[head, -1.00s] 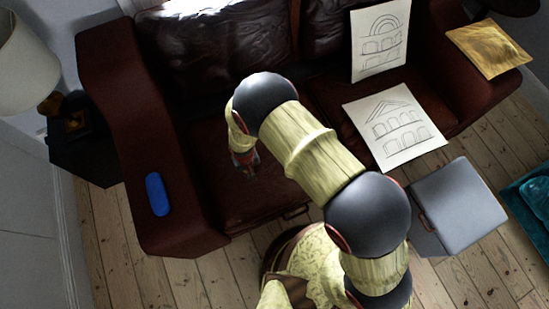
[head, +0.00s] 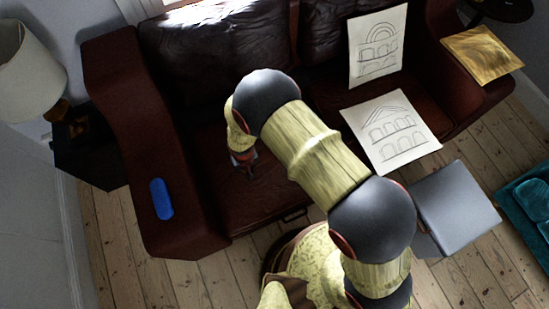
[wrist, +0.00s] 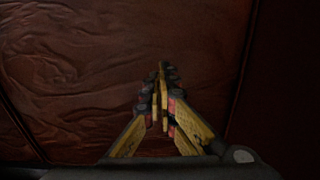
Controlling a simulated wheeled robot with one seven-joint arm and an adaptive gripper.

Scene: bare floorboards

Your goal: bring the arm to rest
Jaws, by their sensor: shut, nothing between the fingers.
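My gripper (wrist: 161,85) is shut and empty in the wrist view, its fingertips together in front of the dark red-brown leather seat. In the head view my gripper (head: 246,167) shows small below the bent arm, over the left part of the sofa (head: 185,120). The arm reaches from the bottom right up and to the left. I cannot tell how far the fingertips are above the leather. The gripper is partly hidden by my wrist in the head view.
A blue oblong thing (head: 161,199) lies on the sofa's left arm. Two drawings, one upright (head: 377,45) and one flat (head: 391,131), are on the right part. A grey case (head: 455,208) stands on the floorboards.

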